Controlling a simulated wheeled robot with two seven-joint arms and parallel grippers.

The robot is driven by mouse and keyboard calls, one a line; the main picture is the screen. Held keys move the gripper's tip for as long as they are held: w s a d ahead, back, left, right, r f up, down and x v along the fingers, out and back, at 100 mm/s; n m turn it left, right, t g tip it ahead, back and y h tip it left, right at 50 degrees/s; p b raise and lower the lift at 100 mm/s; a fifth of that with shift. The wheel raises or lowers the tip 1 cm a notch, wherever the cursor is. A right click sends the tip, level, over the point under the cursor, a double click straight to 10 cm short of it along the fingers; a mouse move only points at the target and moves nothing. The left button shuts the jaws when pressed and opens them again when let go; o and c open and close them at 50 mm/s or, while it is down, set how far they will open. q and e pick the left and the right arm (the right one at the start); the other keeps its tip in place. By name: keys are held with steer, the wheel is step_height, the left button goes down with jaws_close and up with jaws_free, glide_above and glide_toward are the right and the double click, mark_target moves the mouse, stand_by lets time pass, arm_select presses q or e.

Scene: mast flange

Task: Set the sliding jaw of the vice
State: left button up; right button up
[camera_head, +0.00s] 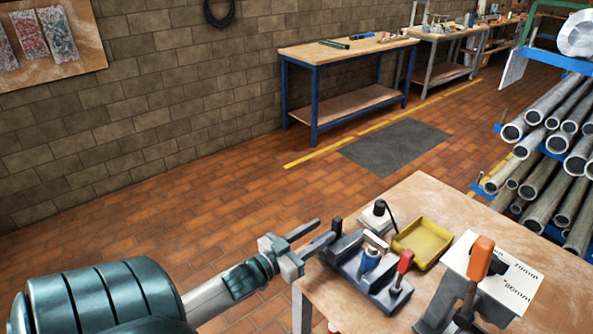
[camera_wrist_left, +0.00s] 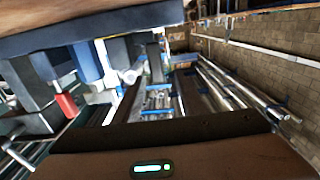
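The vice appears to be the grey metal fixture (camera_head: 385,292) on the near wooden bench, with a red-handled lever (camera_head: 404,264) at its right. A blue part (camera_head: 369,262) sits between its upright blocks; I cannot tell which block is the sliding jaw. My left gripper (camera_head: 326,229) reaches in from the left with its two fingers apart. The fingertips are by the vice's left end, near a black knob (camera_head: 337,224); contact is unclear. In the left wrist view a red handle (camera_wrist_left: 66,105) shows at the left, beside grey and blue blocks. My right gripper is not in view.
A yellow tray (camera_head: 424,242) lies behind the vice. An orange-handled clamp (camera_head: 481,258) stands to the right, beside a white card with mm markings (camera_head: 520,280). A small black-topped device (camera_head: 379,213) is at the bench's back edge. A pipe rack (camera_head: 550,170) stands beyond.

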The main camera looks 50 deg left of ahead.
arm_select(q)
steer(key=s+b, duration=0.1)
steer(key=s, duration=0.6)
steer(key=shift+a, duration=0.35)
steer(key=shift+s, duration=0.1)
